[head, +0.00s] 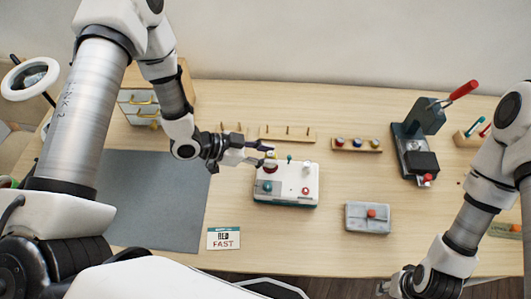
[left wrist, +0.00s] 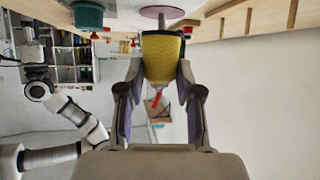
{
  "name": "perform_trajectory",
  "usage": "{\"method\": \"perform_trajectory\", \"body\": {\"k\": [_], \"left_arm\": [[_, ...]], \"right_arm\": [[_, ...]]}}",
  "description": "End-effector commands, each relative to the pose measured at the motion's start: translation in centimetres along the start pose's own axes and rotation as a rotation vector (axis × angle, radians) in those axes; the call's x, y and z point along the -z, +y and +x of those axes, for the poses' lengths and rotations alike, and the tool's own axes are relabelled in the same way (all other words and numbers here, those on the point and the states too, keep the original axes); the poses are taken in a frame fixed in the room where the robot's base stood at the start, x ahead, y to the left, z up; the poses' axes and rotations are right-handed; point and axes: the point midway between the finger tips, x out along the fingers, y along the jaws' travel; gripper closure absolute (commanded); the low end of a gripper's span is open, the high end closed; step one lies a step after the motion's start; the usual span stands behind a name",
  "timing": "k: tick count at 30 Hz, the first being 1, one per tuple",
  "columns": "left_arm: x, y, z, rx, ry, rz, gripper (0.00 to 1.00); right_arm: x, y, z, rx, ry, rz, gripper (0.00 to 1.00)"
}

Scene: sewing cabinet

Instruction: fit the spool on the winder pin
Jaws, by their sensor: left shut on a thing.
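My left gripper (head: 267,153) is shut on a yellow spool (left wrist: 163,58), which fills the space between its fingers in the left wrist view (left wrist: 163,75). The gripper is over the back left of the white and green winder box (head: 288,192). In the left wrist view, where the table shows at the top, a short grey pin (left wrist: 184,22) and a pinkish disc (left wrist: 156,12) show just beyond the spool's end. I cannot tell whether the pin enters the spool. My right gripper (head: 390,286) is at the bottom edge, its fingers too unclear to judge.
A grey mat (head: 160,195) and a card (head: 223,239) lie left of the winder. Wooden racks (head: 288,133) stand behind it; another rack (head: 357,146) holds several spools. A grey box (head: 368,217) and a dark press (head: 415,145) stand to the right.

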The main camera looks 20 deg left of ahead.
Motion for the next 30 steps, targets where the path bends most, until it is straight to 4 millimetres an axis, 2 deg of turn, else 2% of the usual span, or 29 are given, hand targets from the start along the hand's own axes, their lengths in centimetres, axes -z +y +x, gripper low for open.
{"method": "perform_trajectory", "body": {"k": [30], "left_arm": [[-0.86,0.0,0.47,0.0,0.0,0.0,0.84]], "right_arm": [[0.0,0.01,0.74,0.0,0.0,0.0,0.6]]}}
